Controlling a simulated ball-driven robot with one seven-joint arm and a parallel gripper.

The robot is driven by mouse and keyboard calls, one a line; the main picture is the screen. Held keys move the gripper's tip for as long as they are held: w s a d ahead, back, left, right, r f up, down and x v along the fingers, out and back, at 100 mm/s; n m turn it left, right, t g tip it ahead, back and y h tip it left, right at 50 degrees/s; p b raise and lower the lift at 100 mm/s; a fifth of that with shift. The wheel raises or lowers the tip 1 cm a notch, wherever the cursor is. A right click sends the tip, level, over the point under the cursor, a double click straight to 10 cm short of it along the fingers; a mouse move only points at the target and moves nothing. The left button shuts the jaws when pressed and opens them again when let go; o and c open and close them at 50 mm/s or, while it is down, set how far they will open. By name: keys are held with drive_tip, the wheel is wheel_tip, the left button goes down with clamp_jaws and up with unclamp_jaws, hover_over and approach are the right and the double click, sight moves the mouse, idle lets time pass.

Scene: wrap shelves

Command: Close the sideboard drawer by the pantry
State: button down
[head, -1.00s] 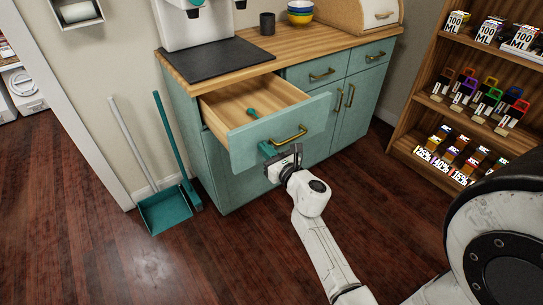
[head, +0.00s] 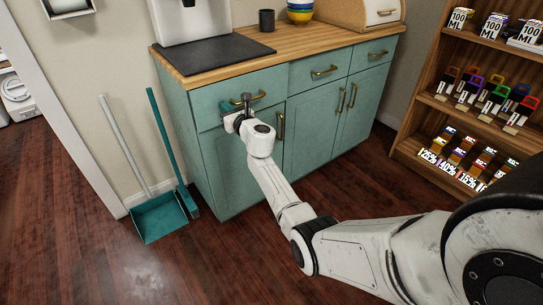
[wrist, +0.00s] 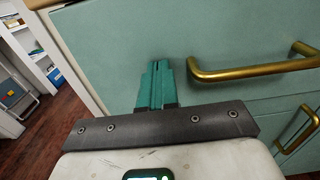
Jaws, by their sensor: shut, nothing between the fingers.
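The teal sideboard (head: 240,165) stands against the wall with a wooden top. Its left drawer (head: 212,112) now sits flush with the cabinet face, and no gap shows in the head view. My gripper (head: 232,106) is shut and empty at the drawer front, left of the brass handle (head: 258,97). In the wrist view the teal fingertips (wrist: 156,75) are together against or very close to the drawer front (wrist: 120,45). The brass handle (wrist: 250,71) is to their right. My wrist hides part of the drawer's lower edge in the head view.
A dustpan (head: 158,217) and teal broom (head: 170,140) lean on the wall left of the sideboard. A wooden shelf (head: 415,110) with several small goods stands at the right. A dark cup (head: 266,20) is on the top. Floor in front is clear.

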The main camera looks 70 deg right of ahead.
drive_tip(key=shift+r+b+x, duration=0.2)
drive_tip(key=shift+b+x, duration=0.2)
drive_tip(key=shift+x, duration=0.6)
drive_tip(key=shift+w+a, duration=0.1)
drive_tip(key=shift+a, duration=0.05)
